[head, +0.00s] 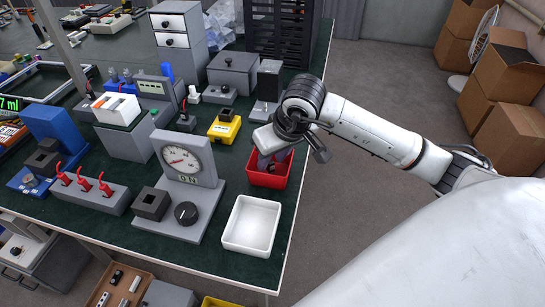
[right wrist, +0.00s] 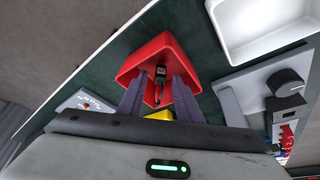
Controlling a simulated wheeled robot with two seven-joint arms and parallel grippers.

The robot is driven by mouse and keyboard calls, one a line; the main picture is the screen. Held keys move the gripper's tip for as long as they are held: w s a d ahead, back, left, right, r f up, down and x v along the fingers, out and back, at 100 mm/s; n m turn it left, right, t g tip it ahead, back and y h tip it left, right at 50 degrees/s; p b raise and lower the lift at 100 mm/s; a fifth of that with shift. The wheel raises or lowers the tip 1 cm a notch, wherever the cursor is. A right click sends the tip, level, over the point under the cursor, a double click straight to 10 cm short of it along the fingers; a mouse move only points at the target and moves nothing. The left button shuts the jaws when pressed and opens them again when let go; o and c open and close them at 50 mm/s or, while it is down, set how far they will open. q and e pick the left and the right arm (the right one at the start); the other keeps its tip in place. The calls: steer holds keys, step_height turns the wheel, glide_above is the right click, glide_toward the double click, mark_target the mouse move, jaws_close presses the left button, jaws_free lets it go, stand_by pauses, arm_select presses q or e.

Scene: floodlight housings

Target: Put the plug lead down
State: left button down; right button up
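A small black item (right wrist: 159,76), which looks like the plug lead, shows inside the red bin (right wrist: 150,50) in the right wrist view. My right gripper (right wrist: 158,80) reaches down into the bin with its two fingers apart, one on each side of the black item. Gaps show between the item and both fingers. In the head view, my right gripper (head: 271,160) is over the red bin (head: 268,181) and its fingers partly hide the inside; the lead cannot be made out there. My left gripper is not in view.
An empty white tray (head: 250,225) stands in front of the red bin near the table's right edge. A dial gauge (head: 184,162) stands to the left. A yellow box (head: 224,128) and grey boxes stand behind.

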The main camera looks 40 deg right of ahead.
steer(key=shift+r+p, duration=0.4)
steer(key=shift+r, duration=0.15)
steer(key=v, duration=1.2)
